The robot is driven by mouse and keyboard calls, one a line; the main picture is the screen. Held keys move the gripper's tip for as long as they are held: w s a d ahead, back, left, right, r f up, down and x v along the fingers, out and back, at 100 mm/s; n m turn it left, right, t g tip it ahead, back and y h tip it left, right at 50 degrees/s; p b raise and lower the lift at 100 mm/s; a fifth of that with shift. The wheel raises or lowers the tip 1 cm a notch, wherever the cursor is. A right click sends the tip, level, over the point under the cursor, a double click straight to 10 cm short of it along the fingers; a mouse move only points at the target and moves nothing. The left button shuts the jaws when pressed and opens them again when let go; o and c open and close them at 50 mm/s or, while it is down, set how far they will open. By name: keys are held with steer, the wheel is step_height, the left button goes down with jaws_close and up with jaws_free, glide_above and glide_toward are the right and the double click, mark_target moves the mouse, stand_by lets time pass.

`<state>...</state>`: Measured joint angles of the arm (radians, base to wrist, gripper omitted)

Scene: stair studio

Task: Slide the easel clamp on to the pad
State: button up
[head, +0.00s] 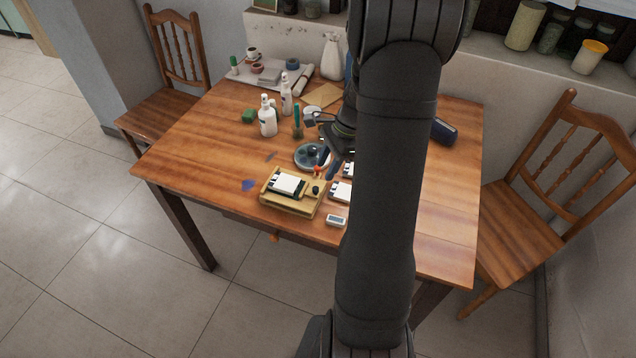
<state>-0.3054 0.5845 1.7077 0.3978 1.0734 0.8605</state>
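A white pad (286,184) with dark parts along its edge lies on a yellow wooden tray or stand (291,207) near the table's front edge. My gripper (329,164) is above the table, right of and beyond the pad, with its dark fingers pointing down. My arm hides much of it, and whether it is open or holds something is too small to tell. A small red piece (317,170) shows beside the fingertips; I cannot tell whether it is the easel clamp or whether it touches the gripper. No clamp can be made out for certain.
A round grey dish (309,155) sits just behind the fingertips. More white pads (340,191) and a small white device (335,220) lie right of the tray. White bottles (267,117) stand behind. The table's left side and front right are mostly clear.

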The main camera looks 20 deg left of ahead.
mark_target(315, 188)
steer(key=x, duration=0.7)
jaws_close()
